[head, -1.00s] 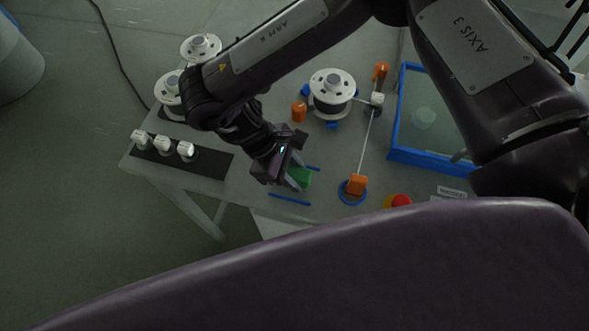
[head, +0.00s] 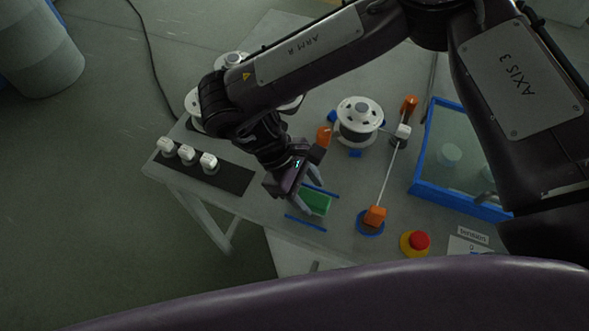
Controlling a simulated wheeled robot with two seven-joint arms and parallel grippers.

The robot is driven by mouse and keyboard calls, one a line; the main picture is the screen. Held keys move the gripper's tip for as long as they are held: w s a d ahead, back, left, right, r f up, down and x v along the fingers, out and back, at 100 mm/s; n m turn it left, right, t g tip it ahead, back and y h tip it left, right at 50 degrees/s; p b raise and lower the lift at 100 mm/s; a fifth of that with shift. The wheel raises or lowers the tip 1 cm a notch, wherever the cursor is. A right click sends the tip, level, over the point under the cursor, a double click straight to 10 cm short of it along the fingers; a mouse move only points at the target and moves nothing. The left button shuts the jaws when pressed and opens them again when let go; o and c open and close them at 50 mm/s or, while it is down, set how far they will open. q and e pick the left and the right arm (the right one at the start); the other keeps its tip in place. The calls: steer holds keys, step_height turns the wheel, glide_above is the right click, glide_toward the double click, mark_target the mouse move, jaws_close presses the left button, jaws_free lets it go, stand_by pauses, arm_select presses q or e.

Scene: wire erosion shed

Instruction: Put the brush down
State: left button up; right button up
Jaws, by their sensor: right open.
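The green brush (head: 316,204) lies on the grey table between two blue strips, an upper one (head: 320,191) and a lower one (head: 305,223). My right gripper (head: 309,199) comes in from the upper left, with its fingers open at the left end of the brush. From this angle I cannot tell whether a finger still touches the brush. The brush's left end is partly hidden by the gripper. My left gripper is not in view.
A white spool (head: 359,112) stands behind, near orange parts. An orange block (head: 375,215) sits on a blue ring right of the brush, beside a red stop button (head: 419,241). A blue-framed tank (head: 462,201) is at right; white knobs (head: 187,153) are at left.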

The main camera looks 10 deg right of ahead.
steer(key=b+v, duration=0.1)
steer(key=v, duration=0.8)
steer(key=shift+a+r, duration=0.15)
steer(key=shift+a, duration=0.05)
